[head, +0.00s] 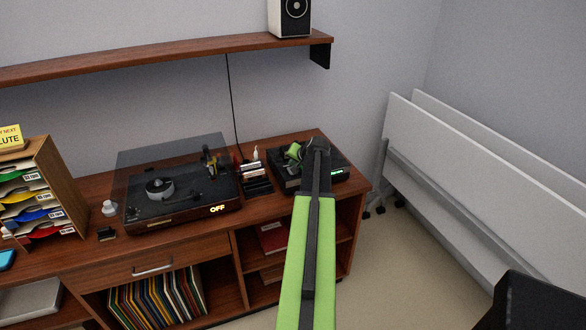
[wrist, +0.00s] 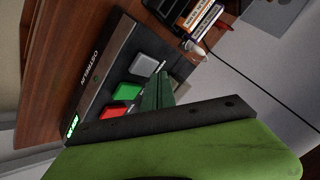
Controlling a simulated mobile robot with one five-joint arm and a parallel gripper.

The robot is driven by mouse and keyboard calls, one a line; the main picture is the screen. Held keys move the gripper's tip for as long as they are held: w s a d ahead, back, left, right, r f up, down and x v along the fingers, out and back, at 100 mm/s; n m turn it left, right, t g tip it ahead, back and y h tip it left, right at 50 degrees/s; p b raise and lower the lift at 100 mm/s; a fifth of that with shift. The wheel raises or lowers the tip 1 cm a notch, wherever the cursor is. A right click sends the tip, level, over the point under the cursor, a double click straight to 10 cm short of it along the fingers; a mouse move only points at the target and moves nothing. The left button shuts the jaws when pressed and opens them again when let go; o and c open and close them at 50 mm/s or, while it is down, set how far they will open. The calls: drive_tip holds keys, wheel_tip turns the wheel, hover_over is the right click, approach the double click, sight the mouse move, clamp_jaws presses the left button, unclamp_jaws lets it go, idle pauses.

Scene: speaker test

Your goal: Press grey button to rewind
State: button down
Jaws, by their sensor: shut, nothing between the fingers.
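The grey button (wrist: 143,64) shows in the wrist view on a dark device (wrist: 92,85) with a green-lit display at one end. A green button (wrist: 127,91) and a red button (wrist: 111,110) lie in a row beside it. My gripper (wrist: 158,88) is shut and empty, its green fingertips close to the grey button. I cannot tell whether they touch it. In the head view the device (head: 338,178) stands at the right end of the wooden desk, with my arm covering part of it and its buttons hidden.
A turntable (head: 160,208) with a clear lid and an "OFF" display stands left of the device. Cassettes (head: 254,178) and a small white bottle (head: 256,153) stand between them. A shelf (head: 150,56) with a speaker (head: 291,17) hangs above. White folded panels (head: 480,160) stand at the right.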

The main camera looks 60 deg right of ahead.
wheel_tip(320, 180, up, 5)
drive_tip(key=p, duration=0.5)
drive_tip(key=shift+r, duration=0.1)
idle(0.7)
